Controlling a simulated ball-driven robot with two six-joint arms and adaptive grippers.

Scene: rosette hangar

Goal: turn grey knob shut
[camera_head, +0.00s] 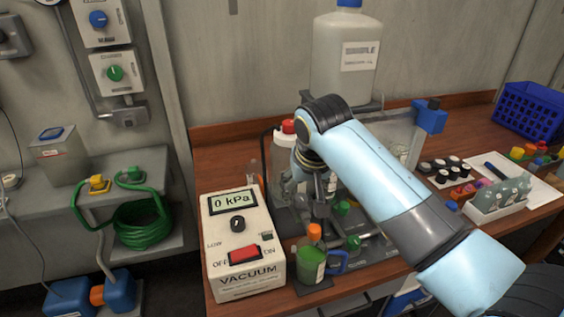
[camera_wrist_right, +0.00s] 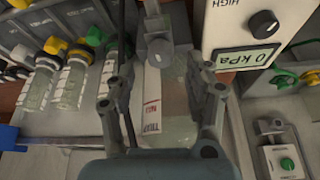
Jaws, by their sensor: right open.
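My right gripper (camera_head: 308,182) is open over the glassware on the bench, just right of the vacuum box. In the right wrist view its two fingers (camera_wrist_right: 162,82) stand apart with nothing held between them. My left gripper is not in view.
The vacuum box (camera_head: 245,245) reads 0 kPa and stands close left of the gripper. A green-filled bottle (camera_head: 310,262) stands in front. Several tubes with coloured caps (camera_wrist_right: 75,75) are close by. A large clear bottle (camera_head: 345,65) and a blue crate (camera_head: 530,110) are farther back.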

